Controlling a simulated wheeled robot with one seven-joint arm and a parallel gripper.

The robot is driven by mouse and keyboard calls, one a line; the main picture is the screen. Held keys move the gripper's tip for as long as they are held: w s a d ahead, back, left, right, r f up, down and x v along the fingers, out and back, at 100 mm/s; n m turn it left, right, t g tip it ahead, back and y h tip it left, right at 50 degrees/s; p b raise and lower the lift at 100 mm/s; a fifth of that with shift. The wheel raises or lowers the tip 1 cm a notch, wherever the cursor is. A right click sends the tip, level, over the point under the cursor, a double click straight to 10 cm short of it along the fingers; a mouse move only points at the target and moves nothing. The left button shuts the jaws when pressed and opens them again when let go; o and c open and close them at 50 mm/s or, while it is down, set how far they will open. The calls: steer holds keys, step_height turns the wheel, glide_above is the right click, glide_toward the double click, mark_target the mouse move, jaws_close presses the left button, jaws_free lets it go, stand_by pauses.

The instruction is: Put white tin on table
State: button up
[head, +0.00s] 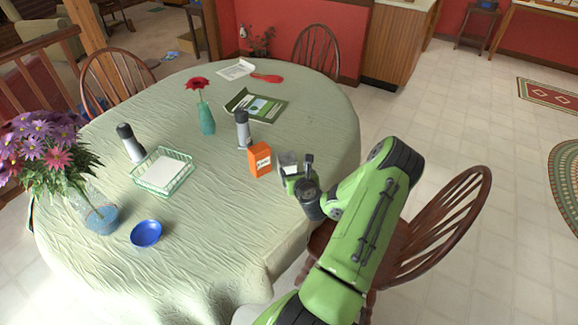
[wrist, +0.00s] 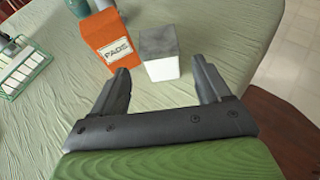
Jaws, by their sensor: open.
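The white tin (wrist: 162,69) stands upright on the table in the wrist view, a small box shape with a grey top. In the head view the tin (head: 288,157) is at the table's right side, partly hidden by my gripper. My gripper (head: 297,171) is open at the table's right edge. In the wrist view its fingers (wrist: 162,80) are spread to the left and right, with the tin just beyond and between them, not gripped. The table (head: 215,260) has a pale green cloth.
An orange box (head: 260,160) stands close left of the tin. A grey bottle (head: 243,130), a teal vase (head: 206,118), a wire basket (head: 188,171) and a blue bowl (head: 146,234) are farther left. A wooden chair (head: 440,230) stands by my arm. The front cloth is clear.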

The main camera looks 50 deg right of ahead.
mark_target(289, 162)
steer(key=b+x, duration=0.1)
steer(key=x, duration=1)
steer(key=shift+w+f, duration=0.2)
steer(key=shift+w, duration=0.05)
steer(key=shift+r, duration=0.1)
steer(key=c, duration=1)
step_height(289, 162, up, 10)
steer(key=p, duration=0.3)
